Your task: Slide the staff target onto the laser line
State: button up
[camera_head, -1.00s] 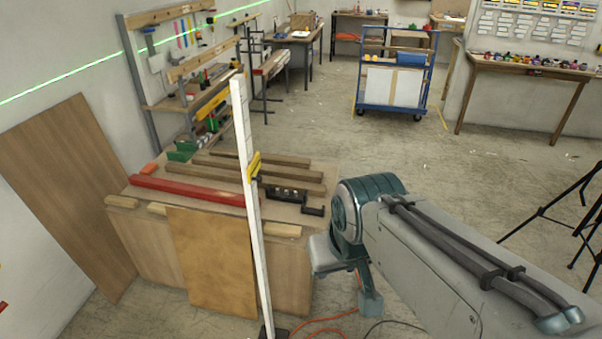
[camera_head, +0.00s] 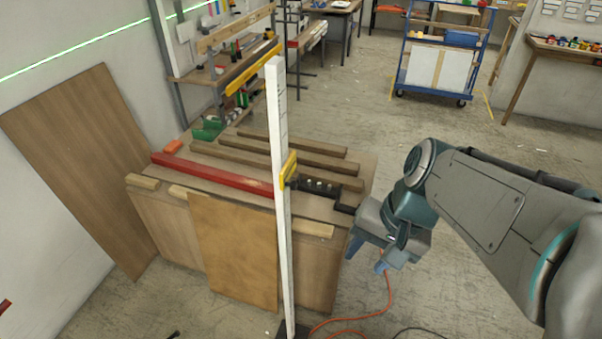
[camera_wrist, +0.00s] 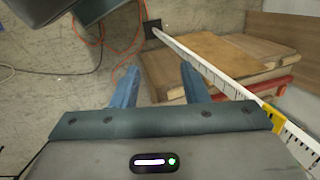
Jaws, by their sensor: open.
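The white staff (camera_head: 280,230) stands upright on a dark foot in front of the workbench in the head view. The yellow target (camera_head: 288,170) sits on the staff at about mid-height. The staff (camera_wrist: 215,72) and the target (camera_wrist: 272,113) also show at the right in the wrist view. The green laser line (camera_head: 85,52) runs across the left wall, sloping up to the right. My gripper (camera_head: 367,258) is right of the staff, pointing down, open and empty. In the wrist view its blue fingers (camera_wrist: 160,82) are spread apart, with the staff and target beyond the right finger.
The workbench (camera_head: 335,205) behind the staff carries a red beam (camera_head: 212,174) and several timber bars. A plywood board (camera_head: 232,255) leans on its front, another (camera_head: 85,165) on the wall. An orange cable (camera_head: 388,300) lies on the floor. A blue cart (camera_head: 440,68) stands behind.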

notch_tip(320, 180, down, 3)
jog(key=w+a+m+g+y+b, duration=0.2)
jog(key=a+m+y, duration=0.1)
jog(key=m+y, duration=0.15)
jog(key=m+t+y+b, duration=0.4)
jog(key=m+t+y, duration=0.4)
jog(key=m, duration=0.5)
send_near(296, 185)
jog(key=shift+g+y, duration=0.3)
jog(key=shift+y, duration=0.35)
jog(key=x, duration=0.3)
jog(key=p+x, duration=0.1)
jog(key=x, duration=0.2)
jog(key=f+p+x, duration=0.1)
jog(key=x, duration=0.2)
jog(key=shift+w+d+f, duration=0.1)
jog(key=shift+w+d, duration=0.05)
jog(key=shift+w, duration=0.2)
grip_shut()
